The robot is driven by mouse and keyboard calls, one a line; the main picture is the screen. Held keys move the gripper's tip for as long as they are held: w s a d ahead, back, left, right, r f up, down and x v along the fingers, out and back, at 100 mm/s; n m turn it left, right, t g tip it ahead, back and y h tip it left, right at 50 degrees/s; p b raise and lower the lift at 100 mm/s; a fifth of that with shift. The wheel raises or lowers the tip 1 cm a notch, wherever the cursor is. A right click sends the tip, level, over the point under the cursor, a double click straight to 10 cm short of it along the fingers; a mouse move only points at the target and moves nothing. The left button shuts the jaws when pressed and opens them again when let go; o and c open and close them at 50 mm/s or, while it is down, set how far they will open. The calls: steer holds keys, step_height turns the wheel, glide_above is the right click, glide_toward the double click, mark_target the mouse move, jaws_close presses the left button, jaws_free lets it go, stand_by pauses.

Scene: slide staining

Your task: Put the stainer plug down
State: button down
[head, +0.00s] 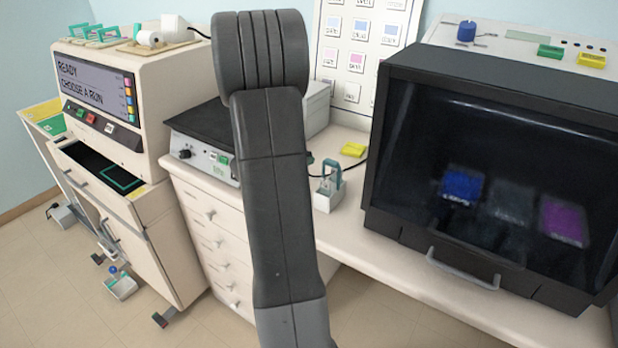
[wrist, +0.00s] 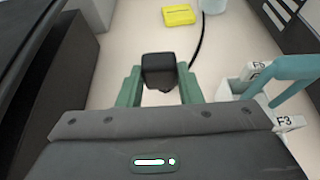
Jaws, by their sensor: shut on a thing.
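The stainer plug (wrist: 159,72) is a black block with rounded edges, in the middle of the wrist view. My gripper (wrist: 160,88) is shut on it, with one green finger on each side. The plug is above the pale counter; I cannot tell whether it touches. A thin black cable (wrist: 200,45) runs over the counter behind the plug. In the head view my arm hides the plug and most of my gripper, while some cable (head: 350,168) shows to the right of the arm.
A teal-handled rack in a white holder (head: 328,200) stands close on the right; its handle (wrist: 283,80) shows in the wrist view. A yellow block (head: 353,150) lies behind. A black-topped device (head: 200,128) is left, and a dark glass-fronted cabinet (head: 480,270) right. Bare counter (wrist: 125,40) lies between.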

steer(key=shift+f, duration=3.25)
steer(key=shift+f, duration=0.1)
steer(key=c, duration=1)
jaws_free()
